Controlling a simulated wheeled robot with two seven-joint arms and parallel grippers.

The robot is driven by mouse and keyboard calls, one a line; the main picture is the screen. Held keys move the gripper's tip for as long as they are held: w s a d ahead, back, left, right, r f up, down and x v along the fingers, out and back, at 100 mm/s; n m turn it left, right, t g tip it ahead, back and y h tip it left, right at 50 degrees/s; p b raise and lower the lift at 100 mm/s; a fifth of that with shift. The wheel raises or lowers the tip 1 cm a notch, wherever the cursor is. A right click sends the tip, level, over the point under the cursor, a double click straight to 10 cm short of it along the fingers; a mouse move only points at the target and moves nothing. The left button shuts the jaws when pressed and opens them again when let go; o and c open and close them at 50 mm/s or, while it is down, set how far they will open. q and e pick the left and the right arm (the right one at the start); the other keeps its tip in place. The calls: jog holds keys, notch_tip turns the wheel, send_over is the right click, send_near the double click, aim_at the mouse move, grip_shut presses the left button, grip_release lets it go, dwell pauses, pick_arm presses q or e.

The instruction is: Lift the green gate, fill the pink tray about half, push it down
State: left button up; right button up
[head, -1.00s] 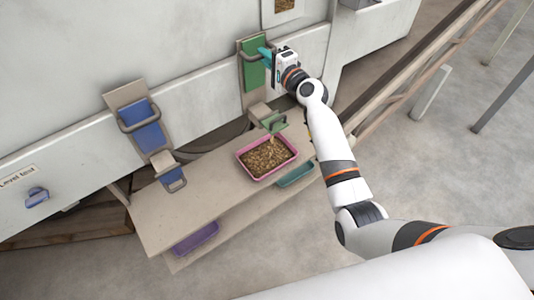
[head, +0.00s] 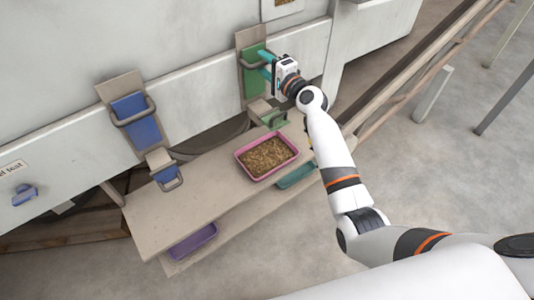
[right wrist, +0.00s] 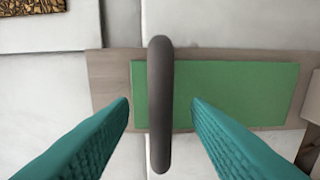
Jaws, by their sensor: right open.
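The green gate (head: 252,82) is a flat plate in a grey frame on the machine wall, with a dark bar handle (right wrist: 160,105). My right gripper (head: 264,62) is open, its teal fingers on either side of the handle with a gap to each in the right wrist view. The pink tray (head: 246,168) stands on the shelf below the green spout (head: 274,119). Brown pellets (head: 266,156) cover its floor; their exact depth is hard to judge. No pellets are seen falling. My left gripper is out of view.
A blue gate (head: 137,122) with its own spout is on the left. A purple tray (head: 193,242) and a teal tray (head: 296,176) sit lower, under the shelf (head: 190,210). The shelf left of the pink tray is clear. A rail runs along the right.

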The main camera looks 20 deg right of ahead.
dwell(0.3)
jog(key=p+v, duration=0.2)
jog(key=v, duration=0.5)
jog(key=shift+p, duration=0.3)
dwell(0.7)
